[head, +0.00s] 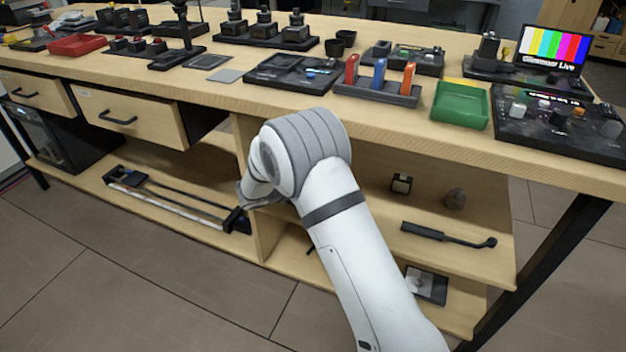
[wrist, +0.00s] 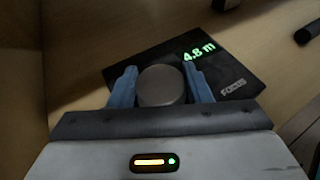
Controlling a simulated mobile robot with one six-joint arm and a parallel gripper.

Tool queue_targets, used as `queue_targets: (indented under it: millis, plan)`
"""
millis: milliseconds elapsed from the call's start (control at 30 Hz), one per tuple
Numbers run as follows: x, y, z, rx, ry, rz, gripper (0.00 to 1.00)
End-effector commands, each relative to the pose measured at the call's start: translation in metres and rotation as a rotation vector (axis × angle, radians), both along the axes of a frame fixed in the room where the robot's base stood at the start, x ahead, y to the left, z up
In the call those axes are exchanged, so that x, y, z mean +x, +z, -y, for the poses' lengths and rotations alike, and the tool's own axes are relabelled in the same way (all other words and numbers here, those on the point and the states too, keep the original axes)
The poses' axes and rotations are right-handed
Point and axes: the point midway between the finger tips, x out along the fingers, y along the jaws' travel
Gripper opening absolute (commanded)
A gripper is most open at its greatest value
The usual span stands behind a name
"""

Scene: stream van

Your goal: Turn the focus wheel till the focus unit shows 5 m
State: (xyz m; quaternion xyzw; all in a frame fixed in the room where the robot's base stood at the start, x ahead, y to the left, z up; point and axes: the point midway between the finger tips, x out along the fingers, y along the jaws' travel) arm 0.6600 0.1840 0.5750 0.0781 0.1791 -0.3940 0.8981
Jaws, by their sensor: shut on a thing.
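The focus unit (wrist: 232,85) is a flat black plate with the word FOCUS and a green display that reads 4.8 m in the wrist view. Its focus wheel (wrist: 162,86) is a round grey knob. My gripper (wrist: 160,90) has its two blue fingers shut on the wheel, one at the left side and one at the right. The wheel sits on the unit, and the display is uncovered just right of the right finger. In the head view my arm reaches down in front of the shelves, and I cannot make out the gripper or focus unit there.
A wooden panel (wrist: 22,75) stands close at the left in the wrist view. A dark cylindrical thing (wrist: 308,30) lies at the upper right. In the head view the benchtop (head: 225,97) overhangs the shelves, and a black handle-like tool (head: 425,231) lies on the right shelf.

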Motion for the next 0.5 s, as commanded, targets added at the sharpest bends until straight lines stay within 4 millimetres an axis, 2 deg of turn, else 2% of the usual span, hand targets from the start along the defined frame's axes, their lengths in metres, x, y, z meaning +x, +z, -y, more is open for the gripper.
queue_targets:
  millis: [167,200,433,500]
  plan:
    - [0.0002,0.0001,-0.0004,0.000,0.002,0.001,0.22]
    - [0.0001,0.0001,-0.0005,0.000,0.002,0.001,0.45]
    - [0.0000,0.0000,-0.0007,-0.001,0.003,0.001,0.64]
    - [-0.0001,0.0000,-0.0008,0.000,0.004,0.001,0.66]
